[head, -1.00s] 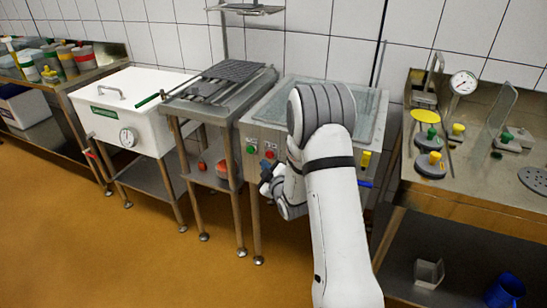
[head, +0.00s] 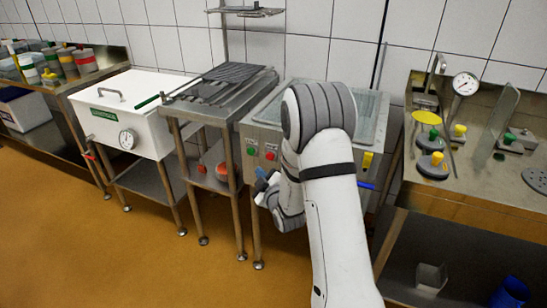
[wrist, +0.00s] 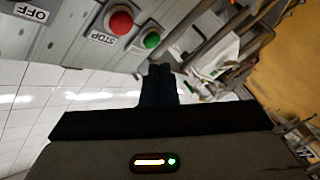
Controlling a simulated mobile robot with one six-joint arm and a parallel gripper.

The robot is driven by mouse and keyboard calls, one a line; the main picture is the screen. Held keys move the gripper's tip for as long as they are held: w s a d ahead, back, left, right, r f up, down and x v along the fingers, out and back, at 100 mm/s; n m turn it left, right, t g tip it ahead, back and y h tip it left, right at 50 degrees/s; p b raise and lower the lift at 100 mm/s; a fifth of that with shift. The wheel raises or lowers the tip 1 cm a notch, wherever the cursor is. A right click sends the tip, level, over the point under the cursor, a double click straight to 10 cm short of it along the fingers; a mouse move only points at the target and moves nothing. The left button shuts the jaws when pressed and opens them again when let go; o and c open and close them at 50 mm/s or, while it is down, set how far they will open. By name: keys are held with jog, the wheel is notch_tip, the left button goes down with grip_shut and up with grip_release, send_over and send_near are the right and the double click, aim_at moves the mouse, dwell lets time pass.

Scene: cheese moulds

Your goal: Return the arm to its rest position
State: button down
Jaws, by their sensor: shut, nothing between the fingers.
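My arm (head: 335,215) reaches up from the bottom of the head view and folds down in front of the steel basin machine. My gripper (head: 262,185) shows as small dark and blue parts left of the arm, in front of the machine's lower front. In the wrist view my gripper (wrist: 158,82) has its two dark fingers together, with nothing between them. The machine's red stop button (wrist: 120,22) and green button (wrist: 151,40) show beyond the fingers in that view.
The steel basin machine (head: 262,130) stands close behind my arm. A steel stand (head: 190,100) and a white lidded vat (head: 108,130) are to the left. A steel bench (head: 450,195) with a gauge and moulds is to the right. The orange floor (head: 110,260) is clear at front left.

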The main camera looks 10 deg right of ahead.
jog(key=s+d+r+m+g+h+p, duration=0.1)
jog(key=s+r+m+g+h+p, duration=0.15)
jog(key=r, duration=0.55)
jog(key=s+r+m+g+p, duration=0.2)
jog(key=s+r+m+g, duration=0.1)
jog(key=s, duration=0.8)
jog(key=s+r+m+g+p, duration=0.3)
jog(key=s+r+g, duration=0.2)
jog(key=s, duration=0.6)
jog(key=s+r+m+g+p, duration=0.3)
jog(key=s+r, duration=0.3)
jog(key=s, duration=0.5)
jog(key=shift+d+r+g, duration=0.25)
jog(key=shift+d+g, duration=0.2)
jog(key=shift+h, duration=0.25)
